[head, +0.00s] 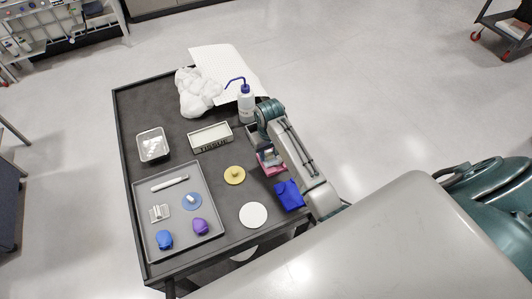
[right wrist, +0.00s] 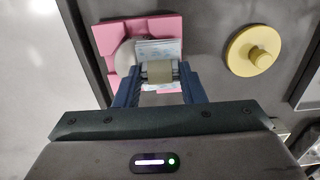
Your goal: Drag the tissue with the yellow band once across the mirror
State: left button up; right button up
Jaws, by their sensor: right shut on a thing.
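My right gripper (head: 268,156) is over the right side of the cart top. In the right wrist view my right gripper (right wrist: 160,76) is shut on a small folded pale tissue (right wrist: 158,50) with a dull yellow-olive band (right wrist: 159,71) around it. The tissue is in front of a pink fixture (right wrist: 158,27), which also shows in the head view (head: 278,170). A grey round piece (right wrist: 125,57), possibly the mirror, is partly hidden behind the tissue and finger. I cannot tell whether the tissue touches it. My left gripper is out of view.
A grey tray (head: 150,246) with small items is at left.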

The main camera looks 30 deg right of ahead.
jog(key=shift+d, duration=0.2)
jog(key=shift+s+d+f, duration=0.1)
jog(key=shift+d, duration=0.55)
jog(key=shift+d, duration=0.1)
jog(key=shift+d, duration=0.7)
jog(key=shift+d, duration=0.1)
jog(key=shift+d, duration=0.65)
jog(key=shift+d, duration=0.15)
jog(key=shift+s+d, duration=0.1)
jog(key=shift+d, duration=0.4)
